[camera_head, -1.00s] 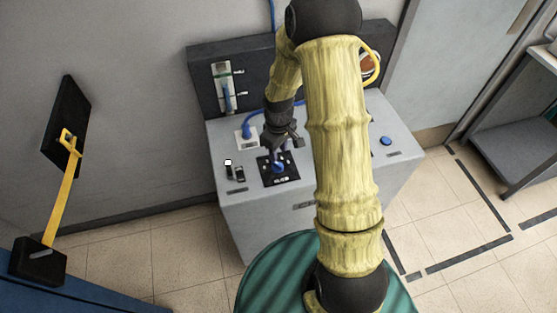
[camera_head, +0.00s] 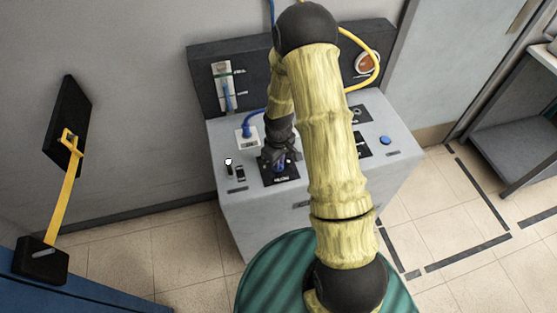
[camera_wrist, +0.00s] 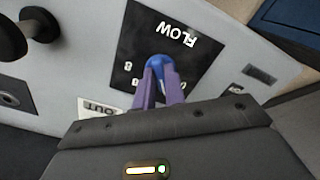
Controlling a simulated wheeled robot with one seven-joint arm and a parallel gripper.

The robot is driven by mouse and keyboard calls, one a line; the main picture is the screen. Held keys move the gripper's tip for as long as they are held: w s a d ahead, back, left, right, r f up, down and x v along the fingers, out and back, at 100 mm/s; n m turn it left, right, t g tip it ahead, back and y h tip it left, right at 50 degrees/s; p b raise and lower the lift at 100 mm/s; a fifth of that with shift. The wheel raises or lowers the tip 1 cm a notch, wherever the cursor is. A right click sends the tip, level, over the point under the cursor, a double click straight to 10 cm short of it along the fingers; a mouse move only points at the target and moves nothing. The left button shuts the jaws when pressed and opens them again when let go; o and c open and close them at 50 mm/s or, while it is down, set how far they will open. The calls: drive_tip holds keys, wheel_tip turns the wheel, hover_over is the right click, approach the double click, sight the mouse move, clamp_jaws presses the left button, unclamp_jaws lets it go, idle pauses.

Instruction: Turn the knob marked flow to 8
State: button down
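The blue flow knob (camera_wrist: 157,62) stands on a black plate (camera_wrist: 185,45) printed FLOW, which appears upside down in the wrist view. An 8 shows on the plate left of the knob; other marks are partly hidden by the fingers. My gripper (camera_wrist: 160,74) has its two purple fingers on either side of the knob, close together, and appears shut on it. In the head view my gripper (camera_head: 281,160) is down over the flow plate (camera_head: 284,179), covering most of the knob. The knob's pointing direction cannot be made out.
The grey console (camera_head: 248,215) carries a blue button (camera_head: 385,140), black switches (camera_head: 240,173) and a blue hose socket (camera_head: 247,133). A gauge tube (camera_head: 225,88) is on the back panel. In the wrist view, a dark round fitting (camera_wrist: 40,25) stands left of the plate.

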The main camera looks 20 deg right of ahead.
drive_tip(key=shift+m, duration=0.4)
drive_tip(key=m+b, duration=0.1)
drive_tip(key=m, duration=0.4)
drive_tip(key=shift+a, duration=0.15)
drive_tip(key=m, duration=0.6)
drive_tip(key=shift+a+m, duration=0.1)
drive_tip(key=shift+m, duration=0.2)
drive_tip(key=m, duration=0.4)
drive_tip(key=shift+m, duration=0.3)
drive_tip(key=shift+w+a+m+p, duration=0.15)
drive_tip(key=shift+m+p, duration=0.65)
drive_tip(key=shift+m, duration=1.5)
drive_tip(key=c, duration=1.5)
unclamp_jaws()
drive_tip(key=shift+o, duration=0.2)
drive_tip(key=shift+r, duration=0.1)
